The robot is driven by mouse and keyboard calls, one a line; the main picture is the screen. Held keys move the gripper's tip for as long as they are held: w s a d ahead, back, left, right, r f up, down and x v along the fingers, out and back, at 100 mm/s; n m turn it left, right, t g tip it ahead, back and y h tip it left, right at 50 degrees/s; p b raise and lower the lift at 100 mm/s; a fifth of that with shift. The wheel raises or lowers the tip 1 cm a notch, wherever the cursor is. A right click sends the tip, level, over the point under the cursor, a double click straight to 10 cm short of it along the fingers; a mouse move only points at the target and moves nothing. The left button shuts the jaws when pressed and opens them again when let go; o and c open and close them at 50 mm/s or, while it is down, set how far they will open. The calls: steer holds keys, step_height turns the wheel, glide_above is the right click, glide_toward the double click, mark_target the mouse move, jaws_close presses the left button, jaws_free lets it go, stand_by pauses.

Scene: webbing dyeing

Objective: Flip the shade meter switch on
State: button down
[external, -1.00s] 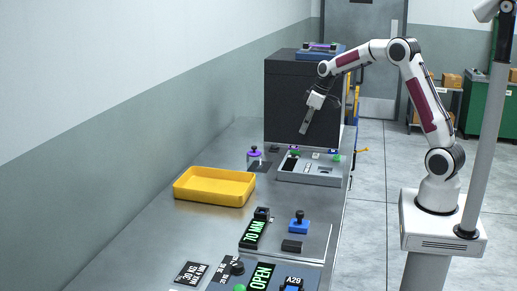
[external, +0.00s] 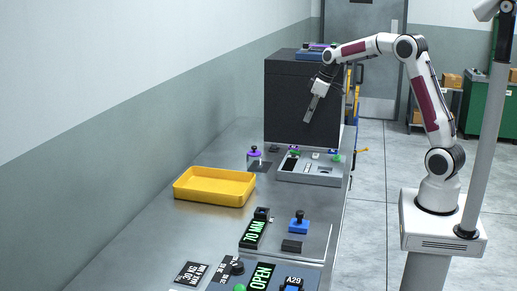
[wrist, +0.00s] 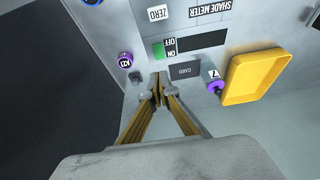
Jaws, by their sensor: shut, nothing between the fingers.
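The shade meter is a grey panel (external: 312,180) on the bench, in front of the black cabinet. In the wrist view its SHADE METER label (wrist: 211,8) and dark, blank display (wrist: 203,40) show upside down. A small green switch (wrist: 158,50) sits beside the OFF and ON label (wrist: 170,48); I cannot tell which way it is set. My gripper (external: 307,121) is above the panel, pointing down, apart from it. In the wrist view my gripper's fingertips (wrist: 158,88) are together and empty, appearing just below the switch.
A purple knob marked A21 (wrist: 125,60) and a ZERO label (wrist: 157,13) are near the switch. Another purple-topped piece (external: 254,153) and a yellow tray (external: 214,203) stand to the left. The black cabinet (external: 290,100) rises close behind my gripper.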

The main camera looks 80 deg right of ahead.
mark_target(296, 151)
steer(key=shift+w+d+r, duration=0.1)
steer(key=shift+w+r, duration=0.15)
steer(key=shift+w, duration=0.25)
steer(key=shift+f, duration=0.1)
steer(key=shift+s+x, duration=0.15)
steer(key=shift+x, duration=3.3)
steer(key=shift+s+x, duration=0.15)
steer(key=shift+x, duration=3.25)
steer(key=shift+f, duration=0.1)
steer(key=shift+w+f, duration=0.2)
steer(key=shift+f, duration=0.2)
steer(key=shift+s, duration=0.85)
